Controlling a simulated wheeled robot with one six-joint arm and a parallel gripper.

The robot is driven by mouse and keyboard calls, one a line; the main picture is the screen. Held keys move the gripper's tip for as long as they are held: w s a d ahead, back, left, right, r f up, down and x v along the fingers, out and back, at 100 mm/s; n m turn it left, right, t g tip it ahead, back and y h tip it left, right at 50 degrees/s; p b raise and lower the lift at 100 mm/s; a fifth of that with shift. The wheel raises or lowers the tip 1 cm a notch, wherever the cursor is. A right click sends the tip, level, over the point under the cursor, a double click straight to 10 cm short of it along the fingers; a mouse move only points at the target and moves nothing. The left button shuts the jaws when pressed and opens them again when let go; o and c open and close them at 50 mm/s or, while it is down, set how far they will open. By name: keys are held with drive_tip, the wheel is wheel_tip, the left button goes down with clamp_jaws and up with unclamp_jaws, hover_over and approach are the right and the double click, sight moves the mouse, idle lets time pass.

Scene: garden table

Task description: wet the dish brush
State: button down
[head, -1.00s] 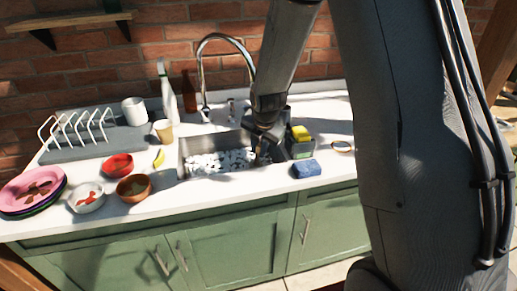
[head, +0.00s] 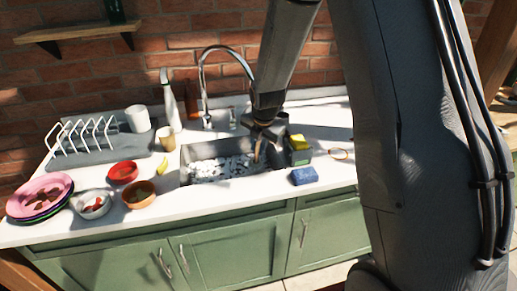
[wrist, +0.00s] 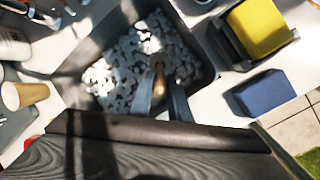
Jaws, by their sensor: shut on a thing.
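The dish brush (head: 257,151) has a wooden handle and is held steeply tilted above the right part of the sink. In the wrist view its handle (wrist: 158,82) sits between my two fingers. My gripper (head: 262,134) is shut on it; the fingers also show in the wrist view (wrist: 163,98). The grey sink (head: 215,149) holds dark water with white foam-like clumps (wrist: 130,72).
A curved faucet (head: 206,85) stands behind the sink. A caddy with a yellow sponge (head: 299,142) and a blue sponge (head: 304,176) are at its right. Bowls (head: 138,194), a cup (head: 166,138) and a dish rack (head: 90,140) stand left.

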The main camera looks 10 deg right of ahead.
wheel_tip(320, 180, up, 9)
drive_tip(key=p, duration=0.5)
drive_tip(key=shift+f+p, duration=0.2)
drive_tip(key=shift+p, duration=0.1)
drive_tip(key=shift+r, duration=1.1)
